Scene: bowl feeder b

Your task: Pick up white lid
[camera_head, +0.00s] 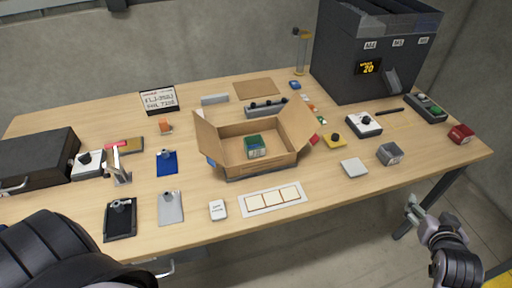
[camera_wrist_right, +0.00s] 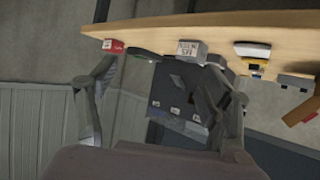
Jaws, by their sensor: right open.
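A flat white square piece (camera_head: 354,168), which looks like the white lid, lies on the wooden table right of the open cardboard box. A pale slab (camera_wrist_right: 252,48) near the table edge in the right wrist view may be the same piece, but I cannot be sure. My right gripper (camera_head: 412,207) is off the table's front right edge, apart from the lid and to its lower right. In the right wrist view its two fingers (camera_wrist_right: 158,88) are spread with nothing between them. My left gripper is not in view.
The cardboard box (camera_head: 262,163) holds a green-topped block. A grey labelled box (camera_head: 390,154) and a red block (camera_head: 461,134) stand right of the lid. A white card (camera_head: 272,200) lies to its left. A tall dark bin (camera_head: 340,60) stands behind. The table front near the lid is clear.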

